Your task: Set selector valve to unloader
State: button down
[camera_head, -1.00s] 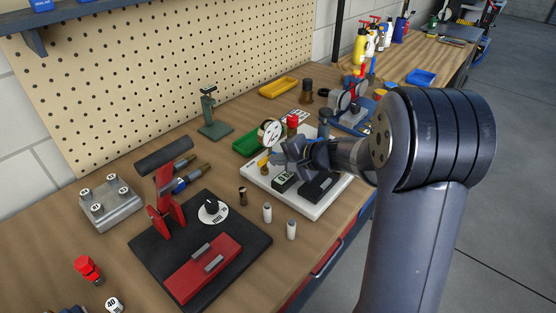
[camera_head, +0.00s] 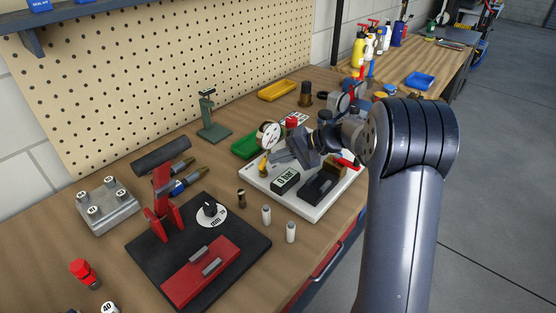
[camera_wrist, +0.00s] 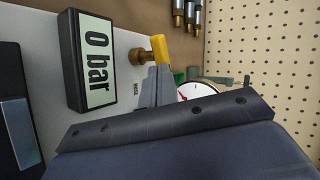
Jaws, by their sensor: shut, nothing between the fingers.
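A white board (camera_head: 262,188) on the bench carries a gauge, a 0 bar display and fittings. A small brass valve with a yellow handle (camera_head: 263,165) stands near its left edge; it also shows at the top middle of the wrist view (camera_wrist: 160,48). A red handle (camera_head: 348,162) shows at the board's right side, partly behind my arm. I cannot tell which is the selector valve, and no unloader marking is readable. My gripper (camera_head: 276,156) is shut and empty above the board, with its fingertips (camera_wrist: 158,72) close to the yellow handle in view; contact is unclear.
The 0 bar display (camera_wrist: 90,62) and a black block (camera_head: 317,190) sit on the board. The round gauge (camera_head: 269,135) stands just behind my fingers. Two white cylinders (camera_head: 267,214) stand in front. A black plate (camera_head: 245,243) with red fixtures lies at left.

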jog(key=n+g, duration=0.1)
jog(key=w+n+g, duration=0.1)
jog(key=n+g, duration=0.1)
jog(key=shift+w+a, duration=0.15)
jog(key=shift+w, duration=0.05)
jog(key=shift+w+a+p, duration=0.35)
jog(key=shift+w+a, duration=0.35)
jog(key=shift+w, duration=0.15)
jog(key=shift+s, duration=0.1)
jog(key=shift+s+a+f+b, duration=0.2)
jog(key=shift+s+a+b, duration=0.1)
jog(key=shift+s+b, duration=0.2)
jog(key=shift+s+g, duration=0.1)
jog(key=shift+g, duration=0.2)
jog(key=v, duration=1.1)
jog(key=shift+d, duration=0.2)
